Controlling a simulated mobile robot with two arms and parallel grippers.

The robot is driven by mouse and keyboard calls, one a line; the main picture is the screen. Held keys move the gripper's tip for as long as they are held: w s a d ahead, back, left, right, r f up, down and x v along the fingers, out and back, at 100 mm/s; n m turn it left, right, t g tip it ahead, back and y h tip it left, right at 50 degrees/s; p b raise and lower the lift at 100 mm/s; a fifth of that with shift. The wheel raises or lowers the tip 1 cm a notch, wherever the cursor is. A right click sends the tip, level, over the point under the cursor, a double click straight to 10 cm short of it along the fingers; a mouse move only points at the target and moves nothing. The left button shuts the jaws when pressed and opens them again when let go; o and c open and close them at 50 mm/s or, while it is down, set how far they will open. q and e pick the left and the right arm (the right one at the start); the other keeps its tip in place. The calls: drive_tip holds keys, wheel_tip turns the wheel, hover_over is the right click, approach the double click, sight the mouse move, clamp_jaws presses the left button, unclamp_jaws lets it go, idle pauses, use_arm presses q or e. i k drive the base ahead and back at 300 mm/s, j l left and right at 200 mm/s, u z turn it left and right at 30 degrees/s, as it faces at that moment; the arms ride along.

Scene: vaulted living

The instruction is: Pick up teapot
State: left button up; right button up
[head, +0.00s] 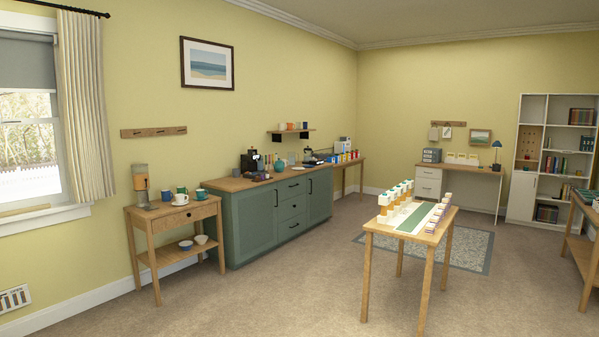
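I cannot pick out a teapot with certainty from this distance. A small rounded teal vessel (279,165) stands on the wooden top of the green cabinet; I cannot tell whether it has a spout or handle. A pale, squat vessel (180,200) stands among cups on the small wooden side table (150,217) at left; its shape is too small to make out. Neither of my grippers is in view.
The green cabinet (262,222) stands along the left wall with dark appliances (251,160) on top. A wooden table (444,222) with several small boxes stands at centre right. A rug (470,254) lies behind it. Open carpet (270,295) fills the foreground.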

sight(278, 167)
drive_tip(key=i, duration=7.3)
drive_tip(key=l+z, duration=0.05)
drive_tip(key=l, duration=0.3)
